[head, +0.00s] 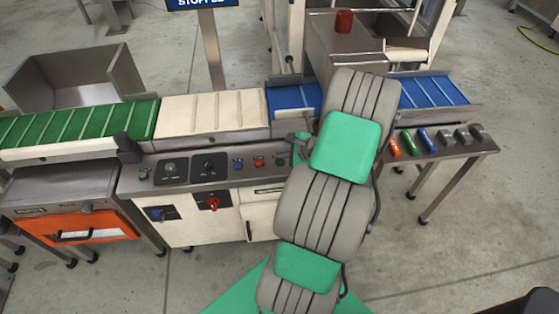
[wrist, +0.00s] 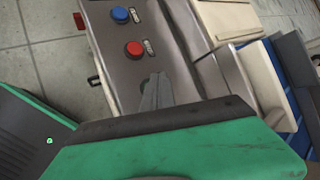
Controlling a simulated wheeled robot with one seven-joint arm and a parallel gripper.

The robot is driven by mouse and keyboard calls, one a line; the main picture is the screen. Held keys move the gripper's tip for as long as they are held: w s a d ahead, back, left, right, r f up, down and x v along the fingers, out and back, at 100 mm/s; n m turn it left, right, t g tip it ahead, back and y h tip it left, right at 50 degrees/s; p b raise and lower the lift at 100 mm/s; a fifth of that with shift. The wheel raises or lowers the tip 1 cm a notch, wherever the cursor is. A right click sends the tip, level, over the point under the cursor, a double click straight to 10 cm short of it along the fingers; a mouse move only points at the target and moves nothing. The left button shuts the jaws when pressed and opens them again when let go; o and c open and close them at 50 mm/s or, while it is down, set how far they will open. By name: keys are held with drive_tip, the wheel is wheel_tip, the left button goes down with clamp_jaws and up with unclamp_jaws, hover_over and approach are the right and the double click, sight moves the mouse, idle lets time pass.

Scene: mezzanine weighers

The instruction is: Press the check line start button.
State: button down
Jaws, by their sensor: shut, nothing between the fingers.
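The control panel (head: 220,180) runs along the front of the check line. It carries a blue button (head: 239,163), a red button (head: 259,162) and, at the right, a small green button (head: 280,162) close to my arm. The wrist view shows the blue button (wrist: 120,15) and the red button (wrist: 134,48) with labels too small to read. My gripper (wrist: 157,80) is shut and empty, its fingertips over the panel just past the red button. Whether the tips touch the panel cannot be told.
Two black dials (head: 208,167) and a red rotary switch (head: 213,203) are left of the buttons. Green (head: 80,125), cream (head: 212,113) and blue (head: 294,98) belts run behind the panel. A side table (head: 455,148) with coloured pieces stands right.

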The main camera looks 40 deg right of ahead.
idle(0.7)
drive_tip(key=shift+f, duration=0.4)
